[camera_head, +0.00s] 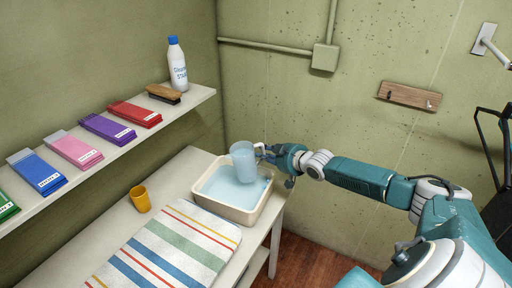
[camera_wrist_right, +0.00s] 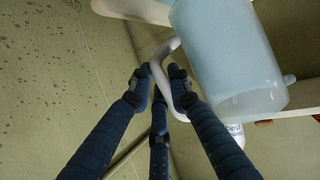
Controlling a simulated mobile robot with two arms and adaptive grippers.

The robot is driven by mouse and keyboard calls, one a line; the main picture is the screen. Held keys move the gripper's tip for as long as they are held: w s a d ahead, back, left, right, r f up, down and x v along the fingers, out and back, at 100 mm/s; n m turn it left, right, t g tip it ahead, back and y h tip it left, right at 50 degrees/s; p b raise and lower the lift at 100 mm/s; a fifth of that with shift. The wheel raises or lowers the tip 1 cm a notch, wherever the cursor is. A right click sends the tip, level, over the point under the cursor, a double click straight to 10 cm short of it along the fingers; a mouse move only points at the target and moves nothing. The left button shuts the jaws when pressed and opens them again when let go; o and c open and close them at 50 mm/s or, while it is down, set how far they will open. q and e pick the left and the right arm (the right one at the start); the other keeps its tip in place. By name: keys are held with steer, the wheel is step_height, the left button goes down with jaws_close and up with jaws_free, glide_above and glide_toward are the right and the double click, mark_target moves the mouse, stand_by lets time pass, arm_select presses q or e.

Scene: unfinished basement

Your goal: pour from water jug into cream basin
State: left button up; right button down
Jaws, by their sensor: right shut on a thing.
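The water jug (camera_head: 243,162) is translucent pale blue and hangs over the cream basin (camera_head: 237,215), leaning slightly. My right gripper (camera_head: 267,153) is shut on its handle. In the right wrist view the jug (camera_wrist_right: 225,55) is close up, with its white handle (camera_wrist_right: 161,75) between the fingers of my right gripper (camera_wrist_right: 163,80). Pale blue liquid (camera_head: 222,184) lies in the basin, which stands at the table's far right end. No falling stream shows. The jug hides part of the basin's far side. My left gripper is not in view.
A wall shelf (camera_head: 190,101) holds coloured packets, a brush (camera_head: 164,94) and a white bottle (camera_head: 178,65). A wooden hook rack (camera_head: 409,96) hangs on the wall.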

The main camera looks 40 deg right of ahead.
steer(key=shift+s+r, duration=0.2)
steer(key=shift+r, duration=0.4)
arm_select(q)
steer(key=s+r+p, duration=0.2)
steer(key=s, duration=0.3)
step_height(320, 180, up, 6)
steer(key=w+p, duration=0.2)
steer(key=p, duration=0.3)
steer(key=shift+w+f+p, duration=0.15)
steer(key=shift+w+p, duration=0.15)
arm_select(e)
steer(key=shift+s+d+r+n+h, duration=0.2)
steer(key=shift+r+n+h, duration=0.25)
steer(key=shift+r, duration=0.4)
steer(key=shift+s+d+r+n+h, duration=0.15)
steer(key=shift+r+n+h, duration=0.25)
steer(key=shift+r, duration=0.4)
arm_select(q)
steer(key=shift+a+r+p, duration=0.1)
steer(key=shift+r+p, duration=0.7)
steer(key=shift+p, duration=0.05)
arm_select(e)
steer(key=shift+a+r+n, duration=0.1)
steer(key=shift+r+n, duration=0.35)
